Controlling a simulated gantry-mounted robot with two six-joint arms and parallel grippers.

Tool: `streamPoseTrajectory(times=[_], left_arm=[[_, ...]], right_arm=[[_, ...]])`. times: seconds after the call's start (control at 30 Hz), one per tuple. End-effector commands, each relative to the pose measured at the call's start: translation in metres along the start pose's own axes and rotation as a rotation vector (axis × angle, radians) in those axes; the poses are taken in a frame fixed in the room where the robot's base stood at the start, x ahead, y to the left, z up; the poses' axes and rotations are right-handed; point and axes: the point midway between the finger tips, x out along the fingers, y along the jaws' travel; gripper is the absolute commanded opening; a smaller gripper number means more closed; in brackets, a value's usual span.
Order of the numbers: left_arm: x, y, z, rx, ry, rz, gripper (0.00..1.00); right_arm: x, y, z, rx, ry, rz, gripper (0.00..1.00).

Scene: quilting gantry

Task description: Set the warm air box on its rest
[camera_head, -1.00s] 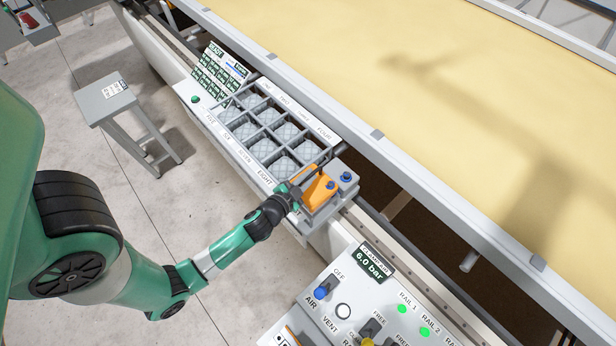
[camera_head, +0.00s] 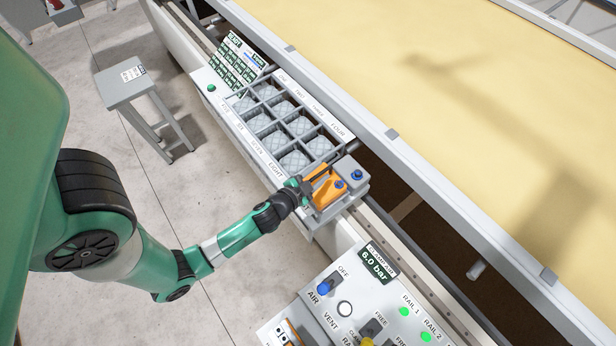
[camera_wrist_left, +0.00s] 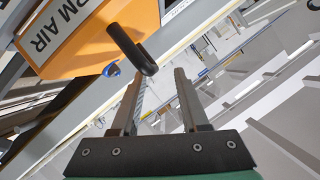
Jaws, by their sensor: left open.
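The orange warm air box (camera_head: 326,190) sits on or against a grey block (camera_head: 352,196) at the near end of the compartment tray. My left gripper (camera_head: 303,188) is at the left side of the box. In the wrist view its two fingers (camera_wrist_left: 158,75) are apart, with the handle's end near the tips and nothing clearly between them. My right gripper is out of view.
A tray (camera_head: 262,152) with several compartments of quilted pieces lies beyond the box. A control panel (camera_head: 335,285) stands at the lower right. A grey stool (camera_head: 125,85) is on the left, and a long rail edges the yellow fabric (camera_head: 480,100).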

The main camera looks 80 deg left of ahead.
Motion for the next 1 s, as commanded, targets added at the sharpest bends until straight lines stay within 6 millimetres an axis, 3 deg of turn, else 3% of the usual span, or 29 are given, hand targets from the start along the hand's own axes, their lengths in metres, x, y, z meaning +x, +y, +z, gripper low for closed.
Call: streamPoseTrajectory(times=[0.03, 0.4, 0.5, 0.7, 1.0], left_arm=[[-0.004, -0.007, -0.010, 0.000, 0.000, 0.000, 0.45], [-0.093, 0.000, -0.002, 0.003, 0.002, 0.005, 0.45], [-0.108, 0.001, -0.003, 0.005, 0.002, 0.008, 0.45], [-0.122, -0.003, -0.005, 0.000, 0.001, 0.001, 0.45], [-0.122, -0.004, -0.005, -0.001, 0.000, -0.001, 0.45]], right_arm=[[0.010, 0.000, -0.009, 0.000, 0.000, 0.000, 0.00], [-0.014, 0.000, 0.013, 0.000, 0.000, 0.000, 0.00], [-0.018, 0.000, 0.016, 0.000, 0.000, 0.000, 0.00], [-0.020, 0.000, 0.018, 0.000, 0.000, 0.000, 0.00], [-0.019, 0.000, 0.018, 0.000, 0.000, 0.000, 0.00]])
